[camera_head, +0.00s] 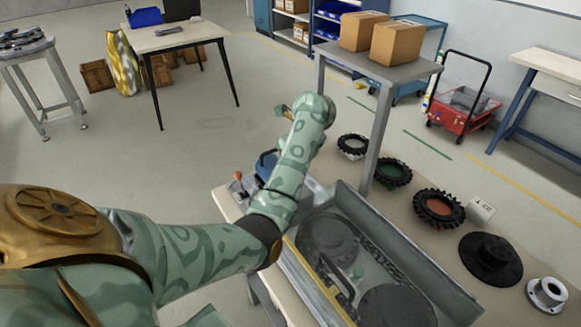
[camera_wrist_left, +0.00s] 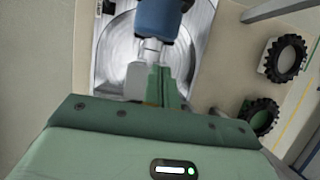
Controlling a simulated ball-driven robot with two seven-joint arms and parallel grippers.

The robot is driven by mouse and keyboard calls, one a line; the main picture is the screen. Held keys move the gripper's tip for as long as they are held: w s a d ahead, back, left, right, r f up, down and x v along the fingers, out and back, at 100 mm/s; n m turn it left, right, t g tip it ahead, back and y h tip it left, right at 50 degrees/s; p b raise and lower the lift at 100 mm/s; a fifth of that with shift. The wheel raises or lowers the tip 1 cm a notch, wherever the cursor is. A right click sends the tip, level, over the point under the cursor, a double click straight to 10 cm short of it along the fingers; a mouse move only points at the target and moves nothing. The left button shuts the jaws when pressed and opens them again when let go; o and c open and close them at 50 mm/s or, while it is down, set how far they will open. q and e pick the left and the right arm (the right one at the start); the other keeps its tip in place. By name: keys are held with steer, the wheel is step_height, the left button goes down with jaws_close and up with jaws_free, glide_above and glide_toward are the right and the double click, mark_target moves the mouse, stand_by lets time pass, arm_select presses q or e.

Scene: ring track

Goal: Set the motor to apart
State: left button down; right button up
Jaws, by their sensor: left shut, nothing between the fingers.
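My left gripper (camera_wrist_left: 160,88) shows in the left wrist view with its green fingers shut and empty. Just beyond the fingertips is a blue block-like part (camera_wrist_left: 157,18) with a silver neck under it, likely the motor or its handle. I cannot tell whether the fingers touch it. A shiny round metal disc (camera_wrist_left: 118,50) lies behind it. In the head view my left arm hides most of this spot. A blue part (camera_head: 266,164) and an orange-red knob (camera_head: 238,175) show left of my forearm at the bench edge. My right gripper is not in view.
A grey-walled tray (camera_head: 405,250) on the bench holds two dark discs. Toothed black rings (camera_head: 438,206), a black hub (camera_head: 490,259) and a white flange (camera_head: 546,293) lie to its right. A raised shelf (camera_head: 405,72) with cartons stands behind. Open floor lies left of the bench.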

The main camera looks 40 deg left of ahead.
arm_select(q)
steer(key=b+x, duration=0.3)
steer(key=x, duration=0.5)
steer(key=shift+f+b, duration=0.35)
steer(key=shift+a+f, duration=0.25)
steer(key=shift+f, duration=0.2)
steer(key=shift+a, duration=0.1)
steer(key=a+b, duration=0.1)
steer(key=w+a+b, duration=0.1)
steer(key=shift+a+f, duration=0.15)
steer(key=shift+a, duration=0.2)
steer(key=shift+a+r, duration=0.1)
steer(key=shift+r, duration=0.1)
